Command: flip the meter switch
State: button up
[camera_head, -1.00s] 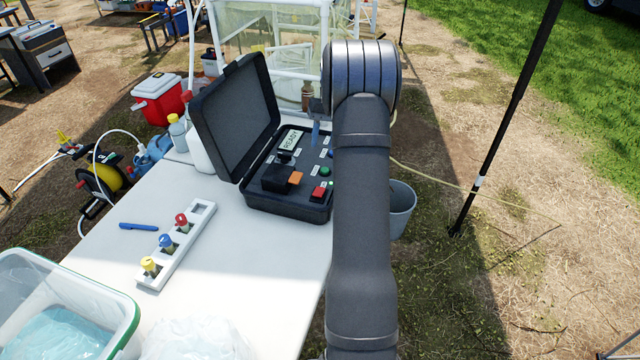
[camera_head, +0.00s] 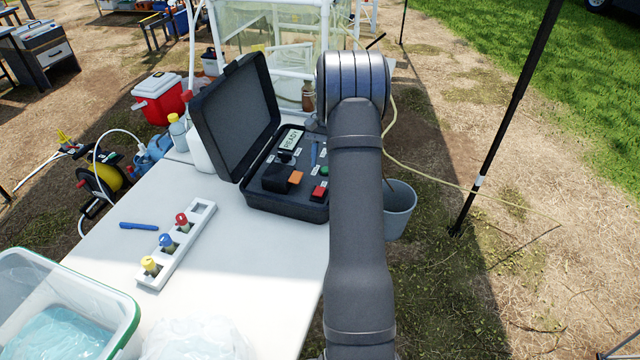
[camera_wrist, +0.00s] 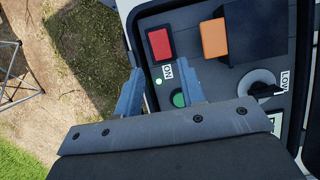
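The meter case (camera_head: 268,205) is black and stands open on the white table, its lid tilted back. On its panel a red switch (camera_head: 319,191) sits near the front right corner. A green button (camera_wrist: 180,99) shows between the fingers, partly hidden. In the head view my arm hides most of my gripper.
An orange block (camera_wrist: 214,38) and a rotary knob (camera_wrist: 262,88) labelled "LOW" sit beside the switch. A rack (camera_head: 176,245) with several capped vials, a blue pen (camera_head: 139,226) and a clear tub (camera_head: 122,345) are on the table. A grey bucket (camera_head: 399,212) stands right of it.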

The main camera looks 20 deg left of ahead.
jog(key=x, duration=0.7)
jog(key=shift+s+f, duration=0.2)
jog(key=shift+f, duration=0.15)
